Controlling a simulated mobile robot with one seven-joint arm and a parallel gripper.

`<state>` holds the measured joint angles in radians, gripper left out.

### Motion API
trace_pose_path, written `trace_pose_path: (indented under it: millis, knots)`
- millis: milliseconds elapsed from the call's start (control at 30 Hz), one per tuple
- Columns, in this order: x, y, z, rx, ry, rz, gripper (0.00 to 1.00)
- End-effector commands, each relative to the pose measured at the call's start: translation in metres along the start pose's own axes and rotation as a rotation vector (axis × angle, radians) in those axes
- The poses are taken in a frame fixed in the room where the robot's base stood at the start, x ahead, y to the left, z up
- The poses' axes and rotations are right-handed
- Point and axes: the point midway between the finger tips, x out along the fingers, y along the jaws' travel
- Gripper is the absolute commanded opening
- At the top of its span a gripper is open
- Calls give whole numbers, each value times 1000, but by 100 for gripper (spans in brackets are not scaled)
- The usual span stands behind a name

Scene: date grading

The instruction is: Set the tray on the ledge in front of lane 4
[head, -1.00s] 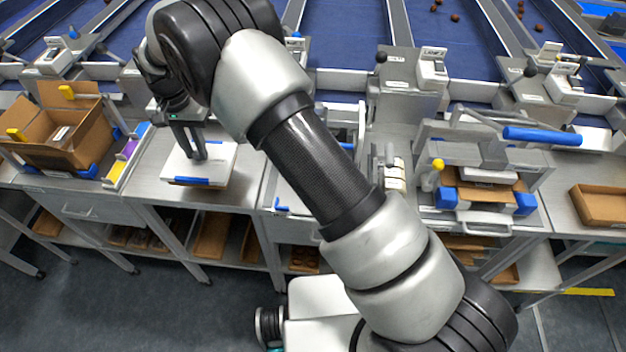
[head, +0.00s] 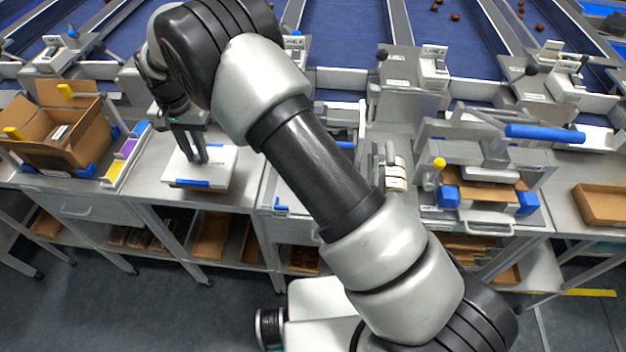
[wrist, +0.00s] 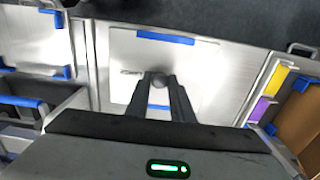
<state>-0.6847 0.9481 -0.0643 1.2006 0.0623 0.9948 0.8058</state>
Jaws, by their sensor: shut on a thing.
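The tray appears as a flat white slab with blue edge strips (head: 222,160), over the grey bench at the left. My gripper (head: 202,160) points down at its middle. In the wrist view my gripper (wrist: 160,82) is shut on a round knob or grip at the middle of the tray (wrist: 195,60). I cannot tell whether the tray touches the bench. A lane label (head: 434,51) stands at the back right of centre; its number is hard to read. My arm hides part of the bench in the middle.
An open cardboard box (head: 85,140) stands left of the tray, beside a yellow and purple holder (head: 126,150). A press-like station with a blue handle (head: 545,134) and a shallow brown box (head: 603,203) are at the right. Blue lanes (head: 345,40) run behind.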

Motion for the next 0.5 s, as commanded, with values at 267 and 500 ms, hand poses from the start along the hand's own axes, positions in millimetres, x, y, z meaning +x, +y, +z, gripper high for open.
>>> trace_pose_path:
  millis: [267,500]
  knots:
    - [6,0,0,0,0,0,0]
    - [11,0,0,0,0,0,0]
